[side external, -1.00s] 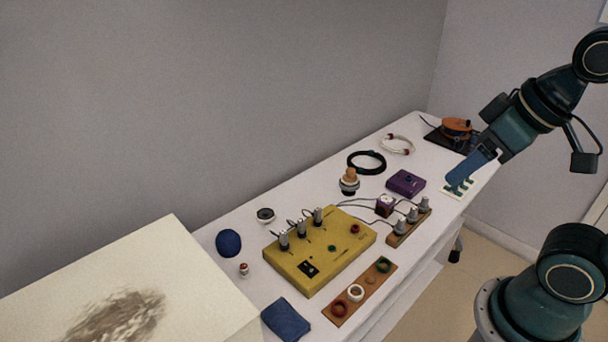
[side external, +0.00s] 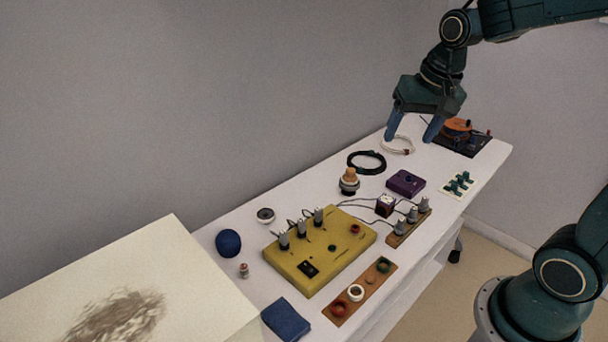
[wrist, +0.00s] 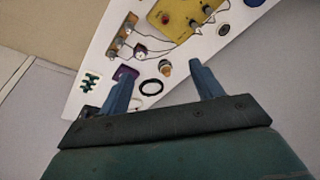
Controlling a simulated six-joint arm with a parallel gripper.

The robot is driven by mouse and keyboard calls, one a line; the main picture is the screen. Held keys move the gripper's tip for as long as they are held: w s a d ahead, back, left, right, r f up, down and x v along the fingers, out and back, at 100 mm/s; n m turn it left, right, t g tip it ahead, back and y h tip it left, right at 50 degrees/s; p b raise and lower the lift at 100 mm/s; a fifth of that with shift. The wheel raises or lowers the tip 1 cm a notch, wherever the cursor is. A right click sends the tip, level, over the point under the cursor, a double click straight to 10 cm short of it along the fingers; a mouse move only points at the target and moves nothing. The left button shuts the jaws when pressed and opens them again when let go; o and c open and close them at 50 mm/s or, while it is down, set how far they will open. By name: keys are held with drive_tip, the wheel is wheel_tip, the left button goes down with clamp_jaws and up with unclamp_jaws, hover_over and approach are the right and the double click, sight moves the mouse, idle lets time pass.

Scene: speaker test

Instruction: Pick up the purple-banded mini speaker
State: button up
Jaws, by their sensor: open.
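A small round piece with a dark centre and pale rim (side external: 265,215) lies behind the yellow board and looks like a mini speaker. Its band colour is too small to tell, and I cannot make out a clearly purple-banded speaker. In the wrist view this round piece (wrist: 223,29) is near the top, right of the yellow board. My gripper (side external: 410,139) points down over the far end of the table, around the white cable loop in the picture. Its blue fingers are wide apart with nothing between them; they also show in the wrist view (wrist: 160,67).
The yellow board (side external: 325,262) with upright clips fills the table's middle. Wires cross between parts.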

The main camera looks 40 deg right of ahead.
drive_tip(key=w+d+f+m+g, duration=0.2)
drive_tip(key=w+d+f+m, duration=0.3)
drive_tip(key=w+d+f, duration=0.25)
drive_tip(key=m+g, duration=0.1)
drive_tip(key=m, duration=0.4)
approach(387, 199)
drive_tip(key=shift+y, duration=0.3)
drive_tip(key=shift+w+d+f, duration=0.1)
drive_tip(key=shift+f, duration=1.65)
drive_tip(key=shift+d+f, duration=0.1)
drive_tip(key=shift+f, duration=1.65)
drive_tip(key=shift+f, duration=0.1)
drive_tip(key=shift+f, duration=2.5)
drive_tip(key=c, duration=1.1)
